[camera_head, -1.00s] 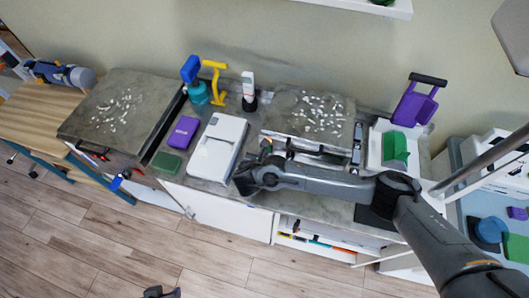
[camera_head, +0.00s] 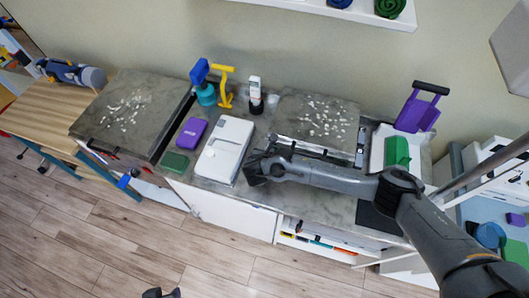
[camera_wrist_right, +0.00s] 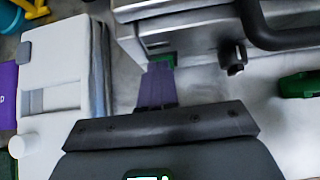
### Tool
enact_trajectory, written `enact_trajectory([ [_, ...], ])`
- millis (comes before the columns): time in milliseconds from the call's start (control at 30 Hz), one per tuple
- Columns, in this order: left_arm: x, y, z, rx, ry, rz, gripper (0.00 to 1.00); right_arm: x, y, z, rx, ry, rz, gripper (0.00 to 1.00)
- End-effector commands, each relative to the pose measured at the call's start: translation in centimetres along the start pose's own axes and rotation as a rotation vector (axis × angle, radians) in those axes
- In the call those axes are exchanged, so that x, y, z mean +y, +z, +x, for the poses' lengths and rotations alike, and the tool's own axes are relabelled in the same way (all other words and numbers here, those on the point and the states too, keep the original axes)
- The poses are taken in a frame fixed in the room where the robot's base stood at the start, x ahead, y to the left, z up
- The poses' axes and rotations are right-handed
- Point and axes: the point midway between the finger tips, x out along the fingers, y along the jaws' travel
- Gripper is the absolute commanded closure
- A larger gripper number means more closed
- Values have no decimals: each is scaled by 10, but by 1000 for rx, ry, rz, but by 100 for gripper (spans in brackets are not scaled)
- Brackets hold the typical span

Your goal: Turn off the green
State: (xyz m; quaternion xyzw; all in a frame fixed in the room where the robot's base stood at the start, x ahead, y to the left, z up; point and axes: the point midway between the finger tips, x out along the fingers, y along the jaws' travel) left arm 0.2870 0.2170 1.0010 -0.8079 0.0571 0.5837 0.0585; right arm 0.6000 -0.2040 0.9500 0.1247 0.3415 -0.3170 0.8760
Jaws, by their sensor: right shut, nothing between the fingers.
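In the wrist view a small green part (camera_wrist_right: 166,60) shows on the front of a silver metal appliance (camera_wrist_right: 182,37), right at my fingertips; the fingers partly cover it. Contact cannot be told. My right gripper (camera_wrist_right: 158,72) is shut and empty, its purple-tinted fingers pointing at that front. In the head view my right gripper (camera_head: 252,170) is between the white device (camera_head: 224,150) and the appliance with the stone-like top (camera_head: 315,122). The green part is hidden there. A dark piece at the bottom edge, probably my left gripper (camera_head: 161,293), is mostly cut off.
A black handle (camera_wrist_right: 285,38) and dark knob (camera_wrist_right: 232,57) sit close right of the fingers. Another green piece (camera_wrist_right: 298,84) lies farther right. A purple box (camera_head: 191,132), dark green pad (camera_head: 175,163) and green block (camera_head: 397,151) stand on the counter.

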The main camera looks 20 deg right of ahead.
Motion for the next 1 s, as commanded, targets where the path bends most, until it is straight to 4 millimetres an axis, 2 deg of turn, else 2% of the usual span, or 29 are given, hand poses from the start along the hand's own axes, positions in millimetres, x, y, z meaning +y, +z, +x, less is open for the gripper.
enact_trajectory([
  [133, 0, 2, 4, -8, -1, 1, 57, 0, -1, 1, -1, -1, -1, 100],
  [600, -3, -3, -11, -8, -9, 13, 57, 0, 11, -10, -1, 0, -1, 100],
  [1000, -2, -4, -11, -7, -7, 10, 57, 0, 10, -10, -1, 0, -1, 100],
])
